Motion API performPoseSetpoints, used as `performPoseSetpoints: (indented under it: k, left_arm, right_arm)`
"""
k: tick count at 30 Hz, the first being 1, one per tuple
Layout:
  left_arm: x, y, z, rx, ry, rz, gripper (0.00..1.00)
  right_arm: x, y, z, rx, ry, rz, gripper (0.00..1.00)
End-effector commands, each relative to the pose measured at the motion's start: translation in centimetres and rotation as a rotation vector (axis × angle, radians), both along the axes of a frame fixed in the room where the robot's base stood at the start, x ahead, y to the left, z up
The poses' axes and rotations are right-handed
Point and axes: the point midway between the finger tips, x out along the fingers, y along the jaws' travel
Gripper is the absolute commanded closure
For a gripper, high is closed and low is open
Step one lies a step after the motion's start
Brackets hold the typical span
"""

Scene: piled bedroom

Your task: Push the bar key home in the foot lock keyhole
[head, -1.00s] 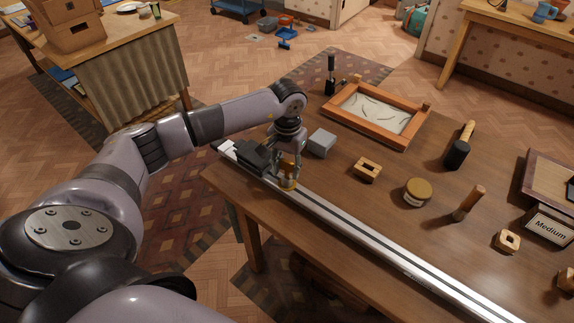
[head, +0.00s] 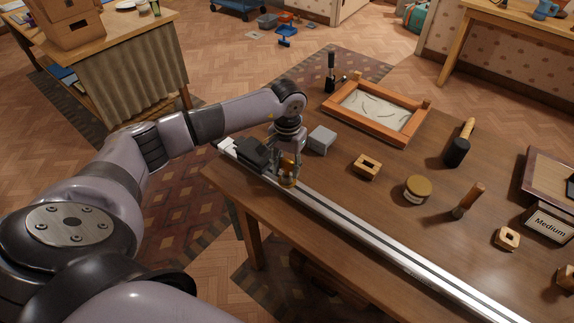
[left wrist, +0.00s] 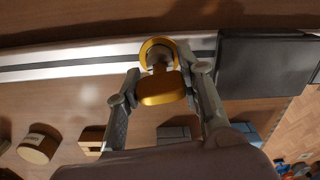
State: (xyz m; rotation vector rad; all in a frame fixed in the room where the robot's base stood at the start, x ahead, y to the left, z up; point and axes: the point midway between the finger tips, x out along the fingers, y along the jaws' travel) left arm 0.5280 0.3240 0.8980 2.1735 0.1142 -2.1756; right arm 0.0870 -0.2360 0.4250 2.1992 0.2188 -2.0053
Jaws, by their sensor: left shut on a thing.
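The bar key (left wrist: 161,88) has a gold-yellow grip with a darker shaft that runs to a round gold ring (left wrist: 149,47). This ring looks like the foot lock, and it sits on the silver rail. My left gripper (left wrist: 163,93) is shut on the key's grip, one finger on each side. In the head view my left gripper (head: 288,171) points down over the rail, with the gold lock (head: 288,183) just under it. The keyhole is hidden by the key and fingers; how deep the shaft sits cannot be told. My right gripper is not in view.
The silver rail (head: 385,251) runs along the table's near edge. A black block (head: 252,152) sits on it close left of my gripper. A grey box (head: 322,139) stands just behind. A wooden block (head: 367,167), jar (head: 417,189) and framed tray (head: 377,110) lie farther right and back.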

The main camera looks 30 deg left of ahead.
Motion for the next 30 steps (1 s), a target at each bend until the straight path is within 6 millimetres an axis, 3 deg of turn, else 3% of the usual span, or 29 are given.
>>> performPoseSetpoints:
  k: [2,3,13,20,27,30]
  left_arm:
    - [-0.01,0.00,-0.15,0.000,0.001,0.000,0.93]
    - [-0.01,0.00,-0.19,0.000,0.000,0.000,0.65]
    - [-0.01,0.00,-0.17,0.000,0.000,0.000,0.43]
    - [-0.01,0.00,-0.16,0.000,0.000,0.000,0.42]
    - [-0.01,0.02,-0.17,0.001,0.000,0.000,0.26]
    - [-0.01,0.05,-0.15,0.001,0.000,0.001,0.25]
  right_arm:
    - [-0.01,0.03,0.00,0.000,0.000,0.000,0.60]
    - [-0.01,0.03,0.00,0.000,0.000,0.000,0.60]
    - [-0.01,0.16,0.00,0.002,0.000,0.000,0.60]
    - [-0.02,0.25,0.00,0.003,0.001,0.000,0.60]
    - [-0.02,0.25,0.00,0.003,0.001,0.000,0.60]
    - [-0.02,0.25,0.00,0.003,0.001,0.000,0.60]
